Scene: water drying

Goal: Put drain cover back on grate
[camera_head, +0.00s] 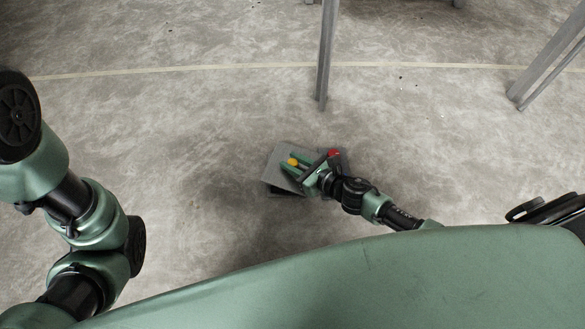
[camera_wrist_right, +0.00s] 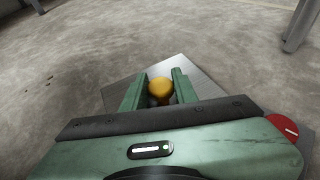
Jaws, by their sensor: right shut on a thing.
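The drain cover is a flat grey metal plate (camera_head: 275,174) with a yellow knob (camera_head: 293,161). It is low over the floor at the middle of the head view. My right gripper (camera_head: 292,163) is shut on the knob from the lower right. In the right wrist view the plate (camera_wrist_right: 207,82) spreads around the fingers, and the yellow knob (camera_wrist_right: 160,86) sits between them. A dark area shows below the plate's near edge in the head view. I cannot tell whether it is the grate opening or shadow. My left gripper is out of view.
A grey metal leg (camera_head: 326,60) stands on the floor just beyond the plate. More grey legs (camera_head: 545,60) stand at the upper right. A pale line (camera_head: 200,70) curves across the concrete floor. The floor left of the plate is clear.

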